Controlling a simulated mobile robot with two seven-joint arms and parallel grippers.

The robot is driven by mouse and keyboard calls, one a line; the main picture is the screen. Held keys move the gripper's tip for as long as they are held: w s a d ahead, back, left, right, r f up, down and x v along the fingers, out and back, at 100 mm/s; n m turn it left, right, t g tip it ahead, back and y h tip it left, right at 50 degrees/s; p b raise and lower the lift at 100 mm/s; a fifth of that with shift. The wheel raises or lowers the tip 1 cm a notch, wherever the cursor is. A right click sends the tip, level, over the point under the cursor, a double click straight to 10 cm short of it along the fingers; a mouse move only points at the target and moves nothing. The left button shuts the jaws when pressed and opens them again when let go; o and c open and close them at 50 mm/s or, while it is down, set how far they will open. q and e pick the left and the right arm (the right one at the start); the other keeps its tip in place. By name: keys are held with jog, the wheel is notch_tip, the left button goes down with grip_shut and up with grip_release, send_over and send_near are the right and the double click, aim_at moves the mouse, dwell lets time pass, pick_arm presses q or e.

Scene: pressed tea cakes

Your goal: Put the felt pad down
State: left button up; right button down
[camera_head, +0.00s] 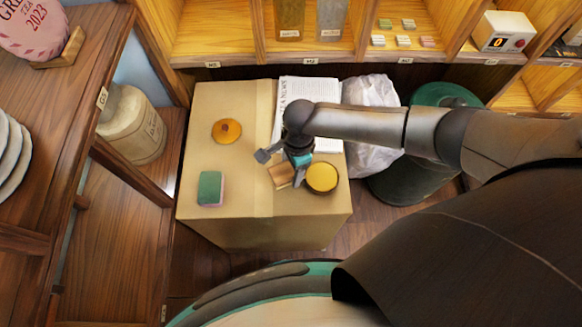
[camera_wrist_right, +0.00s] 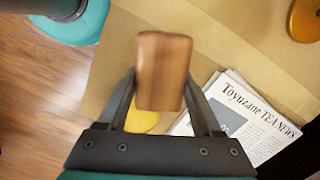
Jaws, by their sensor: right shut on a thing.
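My right gripper (camera_head: 281,164) is over the cardboard box and shut on a brown wooden block (camera_head: 282,175), which seems to be the felt pad. In the right wrist view the block (camera_wrist_right: 163,58) sits between the two fingers, its wood-grained side showing; no felt face shows. I cannot tell whether its underside touches the box. A round tin with yellow contents (camera_head: 321,177) stands just right of the block, and a bit of yellow (camera_wrist_right: 141,121) shows below it in the wrist view. My left gripper is not in view.
The cardboard box (camera_head: 245,205) also carries an orange knobbed lid (camera_head: 227,131), a green and pink sponge (camera_head: 210,188) and newspapers (camera_head: 300,90). Its left middle and front centre are bare. A white bag (camera_head: 372,92) lies right of it; wooden shelves (camera_head: 225,35) stand behind.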

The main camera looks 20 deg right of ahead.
jog(key=shift+f, duration=0.55)
jog(key=shift+c, duration=0.2)
grip_release()
notch_tip(320, 180, up, 13)
jog(key=d+p, duration=0.1)
jog(key=p, duration=0.3)
jog(key=shift+d+r, duration=0.1)
